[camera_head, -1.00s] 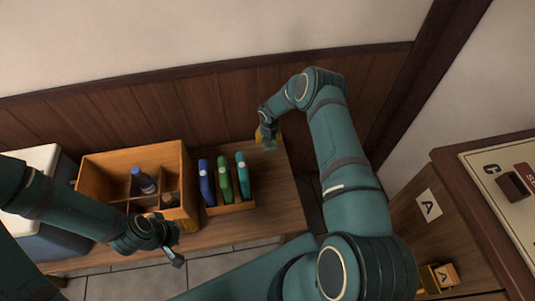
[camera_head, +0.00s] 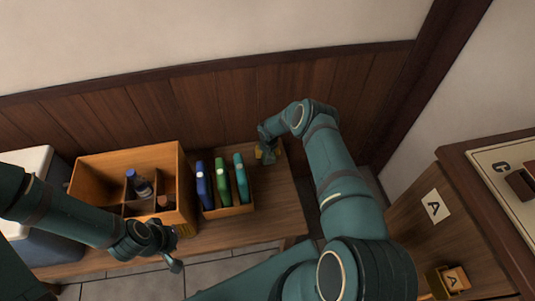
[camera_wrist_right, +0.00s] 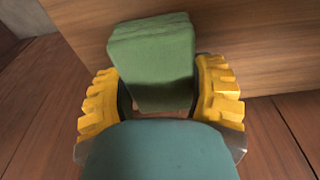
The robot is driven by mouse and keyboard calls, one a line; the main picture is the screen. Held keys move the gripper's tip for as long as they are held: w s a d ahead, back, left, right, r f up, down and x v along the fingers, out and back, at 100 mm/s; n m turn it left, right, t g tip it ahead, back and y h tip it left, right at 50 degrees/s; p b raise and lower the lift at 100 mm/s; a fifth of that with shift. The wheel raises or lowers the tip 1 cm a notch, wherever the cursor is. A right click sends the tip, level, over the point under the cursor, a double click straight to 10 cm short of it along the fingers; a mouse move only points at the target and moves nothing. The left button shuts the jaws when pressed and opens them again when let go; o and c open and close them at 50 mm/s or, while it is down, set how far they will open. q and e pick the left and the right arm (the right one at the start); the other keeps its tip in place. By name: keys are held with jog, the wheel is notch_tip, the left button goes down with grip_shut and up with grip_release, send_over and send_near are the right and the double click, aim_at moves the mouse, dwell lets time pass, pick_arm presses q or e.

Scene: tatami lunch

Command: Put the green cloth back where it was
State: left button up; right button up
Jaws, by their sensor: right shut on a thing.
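The green cloth (camera_wrist_right: 152,62) is a folded, block-shaped bundle in the right wrist view. It sits between the yellow finger pads of my right gripper (camera_wrist_right: 160,92), which is shut on it. In the head view my right gripper (camera_head: 267,154) is at the back right of the wooden bench, near the wall; the cloth cannot be made out there. In the wrist view the cloth overlaps the bench top, and I cannot tell whether it touches it. My left gripper (camera_head: 176,250) is in front of the wooden crate; its finger opening is unclear.
The divided wooden crate (camera_head: 90,172) holds bottles. Beside it a small wooden holder (camera_head: 230,211) has blue, green and teal upright items. The bench top (camera_head: 275,205) is clear right of the holder. A cabinet (camera_head: 445,225) marked A stands at the right.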

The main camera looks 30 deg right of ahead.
jog(key=shift+f, duration=0.3)
jog(key=o, duration=1.2)
jog(key=shift+o, duration=0.2)
notch_tip(320, 180, up, 14)
jog(key=s+p, duration=0.1)
jog(key=p, duration=0.3)
jog(key=shift+s, duration=0.4)
